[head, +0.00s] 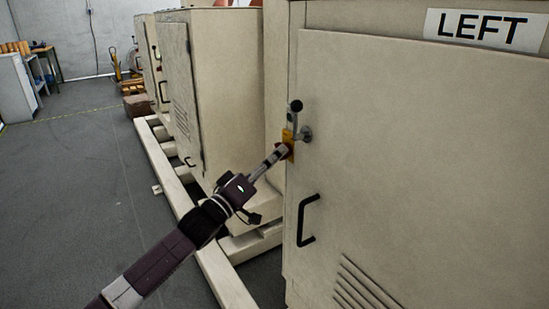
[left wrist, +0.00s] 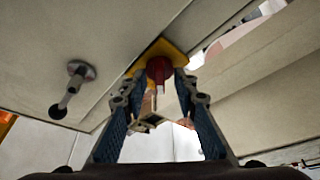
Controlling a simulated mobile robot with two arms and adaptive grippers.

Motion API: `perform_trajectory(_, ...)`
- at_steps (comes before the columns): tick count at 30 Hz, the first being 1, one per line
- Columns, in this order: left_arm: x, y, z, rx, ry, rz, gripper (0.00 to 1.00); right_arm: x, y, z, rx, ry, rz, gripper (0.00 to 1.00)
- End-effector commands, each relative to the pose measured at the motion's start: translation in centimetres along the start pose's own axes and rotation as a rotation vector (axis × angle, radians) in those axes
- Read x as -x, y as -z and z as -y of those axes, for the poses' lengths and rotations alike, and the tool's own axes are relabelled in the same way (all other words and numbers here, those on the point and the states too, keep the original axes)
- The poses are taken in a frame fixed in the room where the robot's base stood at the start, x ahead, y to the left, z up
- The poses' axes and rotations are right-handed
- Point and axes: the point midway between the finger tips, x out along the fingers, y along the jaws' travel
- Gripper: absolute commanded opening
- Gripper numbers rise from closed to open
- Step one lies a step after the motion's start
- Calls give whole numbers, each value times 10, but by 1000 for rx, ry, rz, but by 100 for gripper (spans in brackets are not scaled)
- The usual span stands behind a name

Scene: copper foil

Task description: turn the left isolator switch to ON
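The isolator switch is a red knob (left wrist: 160,68) on a yellow plate (left wrist: 174,47) in the left wrist view. In the head view the yellow plate (head: 287,137) is at the left edge of the cabinet marked LEFT (head: 420,130). My left gripper (head: 281,152) reaches up to the plate from the lower left. In the left wrist view its fingers (left wrist: 158,78) are apart, one on each side of the knob, with narrow gaps seeming to show. The knob's ON marking cannot be read. My right gripper is not in view.
A lever with a black ball end (head: 295,106) sticks out of the cabinet just above and right of the plate. It also shows in the left wrist view (left wrist: 57,111). A black door handle (head: 306,220) is below. More cabinets stand behind; the floor at left is clear.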

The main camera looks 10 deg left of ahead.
Motion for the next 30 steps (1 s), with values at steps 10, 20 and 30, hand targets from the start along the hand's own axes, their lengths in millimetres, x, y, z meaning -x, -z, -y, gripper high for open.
perform_trajectory(10, 0, 0, 0, 0, 0, 0, 7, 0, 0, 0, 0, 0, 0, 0)
perform_trajectory(20, 0, 0, 0, -4, -1, 0, 0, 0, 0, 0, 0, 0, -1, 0)
perform_trajectory(30, 0, 0, 3, -117, -47, 0, 0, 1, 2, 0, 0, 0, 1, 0)
